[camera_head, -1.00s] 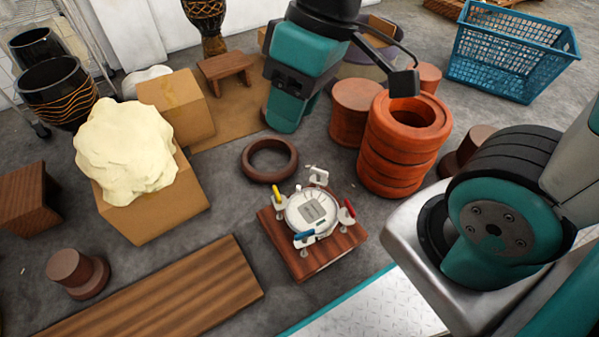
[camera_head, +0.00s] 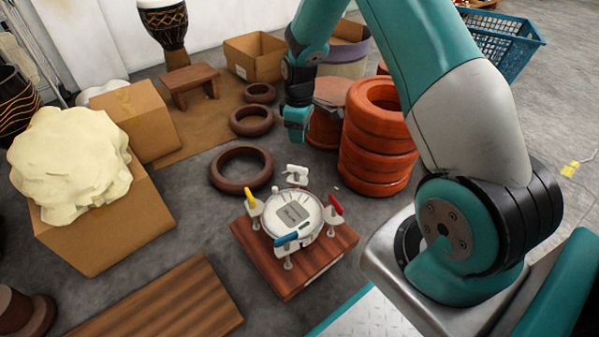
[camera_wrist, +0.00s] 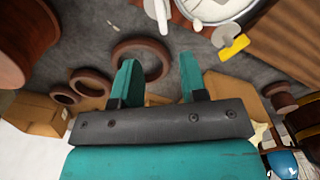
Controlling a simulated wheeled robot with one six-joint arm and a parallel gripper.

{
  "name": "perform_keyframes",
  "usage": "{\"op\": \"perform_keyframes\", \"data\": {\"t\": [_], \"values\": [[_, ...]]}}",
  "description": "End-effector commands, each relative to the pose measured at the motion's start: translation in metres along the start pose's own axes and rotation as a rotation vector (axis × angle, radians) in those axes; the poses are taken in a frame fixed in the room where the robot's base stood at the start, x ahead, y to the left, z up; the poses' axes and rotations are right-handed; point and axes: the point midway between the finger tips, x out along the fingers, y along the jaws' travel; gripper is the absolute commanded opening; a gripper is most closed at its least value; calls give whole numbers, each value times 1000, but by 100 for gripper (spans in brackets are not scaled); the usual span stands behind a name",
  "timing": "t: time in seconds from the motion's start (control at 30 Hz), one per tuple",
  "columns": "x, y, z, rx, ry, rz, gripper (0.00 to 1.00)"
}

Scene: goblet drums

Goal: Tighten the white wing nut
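The white wing nut (camera_head: 296,173) stands at the back edge of a round white drum-like disc (camera_head: 293,214) on a wooden block (camera_head: 261,255). Yellow (camera_head: 251,201), red (camera_head: 335,205) and blue (camera_head: 288,240) handles sit around the same rim.
A stack of orange rings (camera_head: 377,150) stands close on the right of my gripper. A brown ring (camera_head: 241,188) lies on the floor to the left. A cardboard box with a cream lump (camera_head: 70,165) is farther left. A wooden plank (camera_head: 165,300) lies in front.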

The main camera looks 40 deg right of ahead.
Motion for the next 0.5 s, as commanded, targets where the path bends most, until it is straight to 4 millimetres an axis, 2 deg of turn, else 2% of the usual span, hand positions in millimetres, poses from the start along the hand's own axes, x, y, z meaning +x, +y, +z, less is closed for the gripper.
{"op": "perform_keyframes", "data": {"t": [0.03, 0.1, 0.3, 0.5], "values": [[19, 0, 0, 0, -1, -2, 39], [36, -1, 0, 0, -1, -2, 39], [82, -1, 0, 0, -2, -3, 39], [119, -1, 0, 0, 0, -2, 39]]}}
